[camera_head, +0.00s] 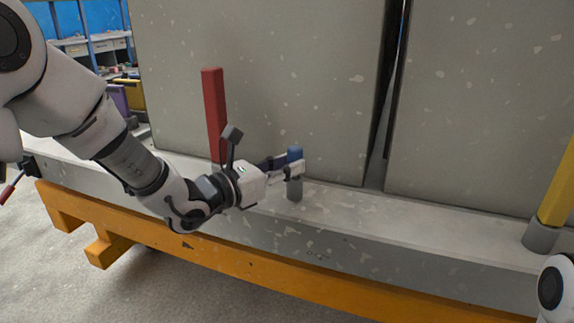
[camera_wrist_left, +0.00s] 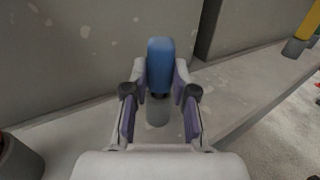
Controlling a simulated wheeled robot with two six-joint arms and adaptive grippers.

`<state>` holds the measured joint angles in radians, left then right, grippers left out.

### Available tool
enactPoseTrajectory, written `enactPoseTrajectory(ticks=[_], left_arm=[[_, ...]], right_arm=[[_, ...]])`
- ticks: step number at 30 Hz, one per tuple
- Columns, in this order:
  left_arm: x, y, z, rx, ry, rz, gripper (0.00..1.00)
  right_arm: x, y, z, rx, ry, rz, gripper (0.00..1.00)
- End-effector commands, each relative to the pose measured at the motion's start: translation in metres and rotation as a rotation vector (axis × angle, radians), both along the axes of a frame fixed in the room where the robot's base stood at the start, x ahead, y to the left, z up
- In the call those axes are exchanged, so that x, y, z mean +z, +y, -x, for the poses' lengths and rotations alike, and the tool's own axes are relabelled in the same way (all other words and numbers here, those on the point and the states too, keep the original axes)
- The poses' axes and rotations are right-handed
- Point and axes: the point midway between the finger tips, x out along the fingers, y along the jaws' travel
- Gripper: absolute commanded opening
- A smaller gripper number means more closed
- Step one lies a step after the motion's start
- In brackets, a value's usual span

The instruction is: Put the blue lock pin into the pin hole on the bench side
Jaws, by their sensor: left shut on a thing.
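The blue lock pin (camera_head: 295,153) is upright between the fingers of my left gripper (camera_head: 290,167), which is shut on it. In the left wrist view the blue pin (camera_wrist_left: 160,66) stands between the two finger pads of the gripper (camera_wrist_left: 160,84). A short grey cylinder (camera_head: 295,189) on the bench ledge (camera_head: 345,208) is directly below the pin; it also shows in the left wrist view (camera_wrist_left: 158,113). My right gripper is not in view.
A red upright bar (camera_head: 213,112) stands left of my gripper by the large grey panel (camera_head: 290,70). A second panel (camera_head: 480,110) is to the right. A yellow bar (camera_head: 560,185) stands in a grey socket (camera_head: 540,236) at far right. An orange beam (camera_head: 250,275) runs below.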

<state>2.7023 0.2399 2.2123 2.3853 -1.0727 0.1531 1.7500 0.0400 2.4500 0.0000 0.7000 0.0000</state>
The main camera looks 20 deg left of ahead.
Motion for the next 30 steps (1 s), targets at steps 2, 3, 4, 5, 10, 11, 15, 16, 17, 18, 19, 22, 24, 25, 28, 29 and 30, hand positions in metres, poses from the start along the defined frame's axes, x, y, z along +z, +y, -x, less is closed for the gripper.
enactPoseTrajectory(ticks=[2, 3, 4, 5, 10, 11, 15, 16, 17, 18, 19, 22, 24, 25, 28, 29, 30], left_arm=[[-0.003, 0.0, 0.0, 0.0, 0.0, 0.0, 0.0], [-0.004, 0.0, 0.0, 0.0, 0.0, 0.0, 0.0], [-0.005, 0.0, 0.0, 0.0, 0.0, 0.0, 0.0], [-0.006, 0.0, 0.0, 0.0, 0.0, 0.0, 0.0], [-0.007, 0.0, 0.0, 0.0, 0.0, 0.0, 0.37], [-0.007, 0.0, 0.0, 0.0, 0.0, 0.0, 0.47], [-0.007, 0.0, 0.0, 0.0, 0.0, 0.0, 0.56], [-0.007, 0.0, 0.0, 0.0, 0.0, 0.0, 0.56], [-0.007, 0.0, 0.0, 0.0, 0.0, 0.0, 0.56], [-0.007, 0.0, 0.0, 0.0, 0.0, 0.0, 0.56], [-0.007, 0.0, 0.0, 0.0, 0.0, 0.0, 0.56], [-0.007, 0.002, 0.002, 0.001, 0.001, 0.002, 0.56], [-0.007, 0.006, 0.008, 0.003, 0.002, 0.005, 0.56], [-0.007, 0.009, 0.011, 0.003, 0.001, 0.005, 0.56], [-0.006, 0.019, 0.028, 0.003, 0.001, 0.009, 0.56], [-0.006, 0.022, 0.033, 0.004, 0.001, 0.009, 0.56], [-0.006, 0.026, 0.04, 0.003, 0.0, 0.009, 0.56]], right_arm=[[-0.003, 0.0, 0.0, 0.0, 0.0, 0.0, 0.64], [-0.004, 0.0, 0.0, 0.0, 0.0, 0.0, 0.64], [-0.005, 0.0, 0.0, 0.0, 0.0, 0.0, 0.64], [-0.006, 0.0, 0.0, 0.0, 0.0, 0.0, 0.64], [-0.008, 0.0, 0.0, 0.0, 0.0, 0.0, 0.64], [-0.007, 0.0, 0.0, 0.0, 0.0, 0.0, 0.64], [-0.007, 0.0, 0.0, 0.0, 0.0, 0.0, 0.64], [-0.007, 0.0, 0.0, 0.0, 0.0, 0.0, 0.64], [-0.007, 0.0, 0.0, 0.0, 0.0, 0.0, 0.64], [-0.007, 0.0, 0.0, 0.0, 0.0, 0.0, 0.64], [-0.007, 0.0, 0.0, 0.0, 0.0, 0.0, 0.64], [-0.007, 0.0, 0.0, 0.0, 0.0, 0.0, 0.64], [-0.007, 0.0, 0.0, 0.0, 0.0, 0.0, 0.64], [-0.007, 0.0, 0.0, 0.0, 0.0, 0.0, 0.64], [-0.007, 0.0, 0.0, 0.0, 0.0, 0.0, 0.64], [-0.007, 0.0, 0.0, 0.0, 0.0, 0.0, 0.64], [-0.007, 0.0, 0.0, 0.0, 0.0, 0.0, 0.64]])
